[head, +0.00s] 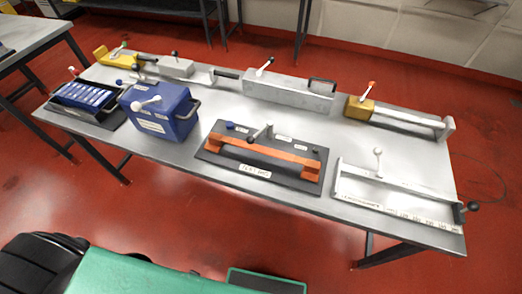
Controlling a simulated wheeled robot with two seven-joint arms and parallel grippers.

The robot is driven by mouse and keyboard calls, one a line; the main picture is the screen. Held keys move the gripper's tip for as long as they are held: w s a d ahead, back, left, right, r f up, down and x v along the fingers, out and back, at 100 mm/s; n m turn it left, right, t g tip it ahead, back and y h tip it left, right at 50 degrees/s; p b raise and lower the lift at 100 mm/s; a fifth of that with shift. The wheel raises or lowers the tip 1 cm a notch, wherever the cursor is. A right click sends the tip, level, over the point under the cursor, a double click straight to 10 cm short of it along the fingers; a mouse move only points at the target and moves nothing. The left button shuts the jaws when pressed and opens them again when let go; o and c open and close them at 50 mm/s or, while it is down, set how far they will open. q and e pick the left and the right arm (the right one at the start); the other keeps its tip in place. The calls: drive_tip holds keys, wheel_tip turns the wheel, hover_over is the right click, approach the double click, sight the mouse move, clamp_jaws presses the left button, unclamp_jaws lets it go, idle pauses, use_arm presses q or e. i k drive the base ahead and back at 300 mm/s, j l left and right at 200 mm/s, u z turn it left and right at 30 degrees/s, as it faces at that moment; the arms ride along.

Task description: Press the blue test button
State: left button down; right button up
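A small blue round button (230,125) sits at the back left corner of a dark plate (210,153) in the middle of the table. An orange bar (262,150) runs across this plate, and a grey lever stands near its middle. Small white labels lie on the plate; their text is too small to read surely. A blue box (160,112) with a white-knobbed lever and a side handle stands left of the plate. Neither of my grippers is in view.
The grey metal table (330,208) also holds a tray of blue blocks (85,95), a long grey box (288,92), a yellow block on a rail (359,108) and a white frame with a black knob (395,195). The front table edge is mostly clear.

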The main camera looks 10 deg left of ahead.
sight(229, 125)
drive_tip(key=k+j+u, duration=0.1)
drive_tip(key=j+u, duration=0.55)
drive_tip(key=u, duration=0.2)
